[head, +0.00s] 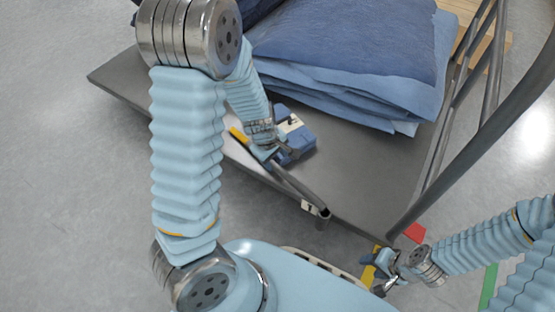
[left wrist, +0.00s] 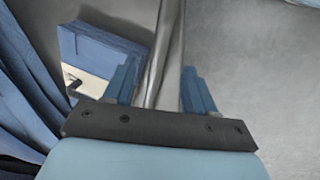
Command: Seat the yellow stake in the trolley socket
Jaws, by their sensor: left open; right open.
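My left gripper (head: 272,158) is over the near edge of the dark grey trolley (head: 120,78). In the left wrist view its two fingers (left wrist: 160,88) stand apart, with a grey metal tube (left wrist: 168,45) between them. In the head view the tube (head: 298,188) slants down right to an end by a white tag marked 1 (head: 308,207). A yellow piece (head: 238,134) shows just left of the gripper; I cannot tell whether it belongs to the tube. My right gripper (head: 383,275) is open at the lower right, beside another yellow piece (head: 368,272). The socket is not clearly visible.
A blue box with a white label (head: 295,133) sits on the deck close beside my left gripper. Folded blue cloth (head: 345,60) is stacked behind it. A grey trolley rail (head: 490,125) rises at the right. A red patch (head: 415,232) lies near my right gripper.

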